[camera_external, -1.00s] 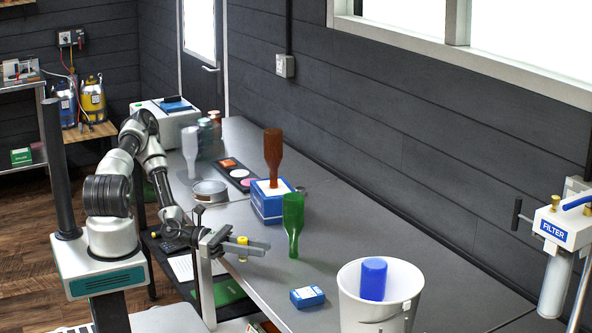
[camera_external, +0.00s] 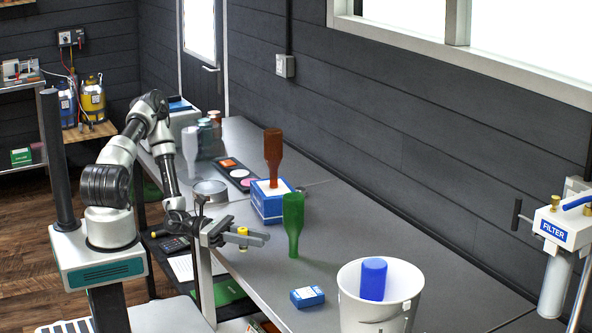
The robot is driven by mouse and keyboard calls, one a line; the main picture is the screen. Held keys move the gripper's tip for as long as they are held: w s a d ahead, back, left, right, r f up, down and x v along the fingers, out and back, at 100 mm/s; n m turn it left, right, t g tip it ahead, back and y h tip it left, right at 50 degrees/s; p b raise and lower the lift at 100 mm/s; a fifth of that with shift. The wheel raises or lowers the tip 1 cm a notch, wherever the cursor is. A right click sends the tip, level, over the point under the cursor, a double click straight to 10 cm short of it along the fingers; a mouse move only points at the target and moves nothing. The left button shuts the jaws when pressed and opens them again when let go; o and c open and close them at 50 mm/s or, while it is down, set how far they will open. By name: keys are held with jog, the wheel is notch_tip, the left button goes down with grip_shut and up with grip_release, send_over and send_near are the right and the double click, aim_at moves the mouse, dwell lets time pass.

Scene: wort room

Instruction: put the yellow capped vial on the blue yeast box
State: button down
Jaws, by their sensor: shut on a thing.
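The vial (camera_external: 243,240) with a yellow cap is small and upright between the fingers of my gripper (camera_external: 243,238). My gripper is shut on it and holds it over the near left edge of the grey bench. The fingers hide part of the vial. A small blue box (camera_external: 307,297) with a white label lies flat on the bench near the front edge, to the right of and nearer the camera than my gripper. Its top is bare. Its print is too small to read, so I cannot confirm it is the yeast box.
A green bottle (camera_external: 293,225) stands between my gripper and the wall. Behind it, a brown bottle (camera_external: 273,158) stands on a larger blue-and-white box (camera_external: 268,212). A white bucket (camera_external: 350,312) holding a blue object (camera_external: 373,279) stands right of the small box.

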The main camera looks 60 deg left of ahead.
jog(key=w+d+r+g, duration=0.1)
jog(key=w+d+r, duration=0.15)
jog(key=d, duration=0.65)
jog(key=w+d+r+m+h, duration=0.1)
jog(key=d+r, duration=0.3)
jog(key=d, duration=0.5)
jog(key=w+d+r+g, duration=0.15)
jog(key=d+r, duration=0.25)
jog(key=d, duration=0.5)
jog(key=b, duration=0.2)
send_over(307, 297)
jog(key=w+d, duration=0.1)
jog(key=w, duration=0.2)
jog(key=shift+t, duration=0.45)
jog(key=shift+w+d+f, duration=0.1)
jog(key=shift+f, duration=2.4)
jog(key=shift+w+d+f, duration=0.1)
jog(key=shift+f, duration=2.4)
jog(key=shift+f, duration=0.2)
jog(key=c, duration=1.6)
grip_release()
jog(key=shift+o, duration=0.2)
jog(key=shift+r, duration=0.1)
